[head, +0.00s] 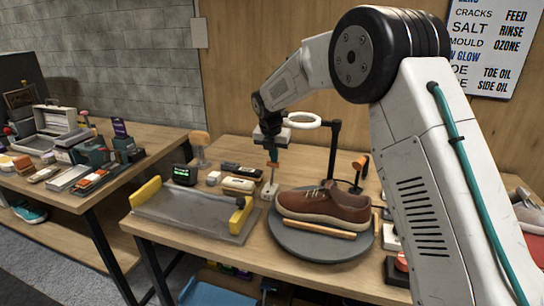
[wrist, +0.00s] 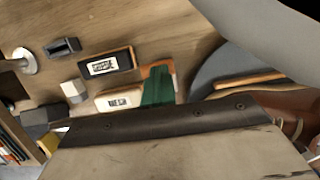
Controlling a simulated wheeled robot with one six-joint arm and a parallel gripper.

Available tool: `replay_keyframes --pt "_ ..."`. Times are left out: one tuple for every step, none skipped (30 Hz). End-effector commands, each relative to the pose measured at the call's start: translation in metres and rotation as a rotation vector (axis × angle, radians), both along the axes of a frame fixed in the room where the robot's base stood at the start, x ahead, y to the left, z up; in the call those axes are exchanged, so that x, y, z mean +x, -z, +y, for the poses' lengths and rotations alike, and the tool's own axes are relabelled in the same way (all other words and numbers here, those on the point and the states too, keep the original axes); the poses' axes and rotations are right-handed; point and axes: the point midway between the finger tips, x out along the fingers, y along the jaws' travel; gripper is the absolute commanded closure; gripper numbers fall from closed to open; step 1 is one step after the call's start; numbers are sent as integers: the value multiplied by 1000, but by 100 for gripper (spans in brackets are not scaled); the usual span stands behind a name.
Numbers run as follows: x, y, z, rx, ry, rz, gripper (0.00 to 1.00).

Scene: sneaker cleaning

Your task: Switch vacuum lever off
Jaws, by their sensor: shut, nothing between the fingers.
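My gripper (head: 272,158) points down over the back middle of the bench, left of the brown shoe, and is shut and empty. A small pale upright piece (head: 268,190) stands just below its tip; I cannot tell whether this is the vacuum lever, or whether they touch. In the wrist view a green and orange piece (wrist: 158,85) shows beyond a dark edge that hides its lower end; I cannot tell what it is. No lever can be clearly made out, and its on or off position is not readable.
The brown shoe (head: 330,203) sits on a grey turntable (head: 300,247) beside a wooden strip (head: 318,228). A grey tray with yellow ends (head: 190,210) lies left. A ring lamp (head: 303,121) stands behind. Small labelled blocks (head: 238,186) crowd the bench near my gripper.

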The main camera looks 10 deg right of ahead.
Motion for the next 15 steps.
replay_keyframes --pt "0 2 -2 -2 1 2 100" --pt "0 2 -2 -2 1 2 100" --pt "0 2 -2 -2 1 2 100" --pt "0 2 -2 -2 1 2 100" --pt "0 2 -2 -2 1 2 100" --pt "0 2 -1 -3 0 3 100" --pt "-1 2 -1 -2 0 2 100" --pt "-1 1 0 -2 0 2 100" --pt "-3 -1 1 -2 0 2 100" --pt "-4 -2 2 -3 -1 2 100" --pt "-6 -4 4 -3 -1 2 100" --pt "-9 -8 6 -2 -1 2 100" --pt "-12 -11 8 -2 -1 1 100" --pt "-14 -16 9 -1 -1 -1 100" --pt "-18 -21 12 -1 0 -2 100"
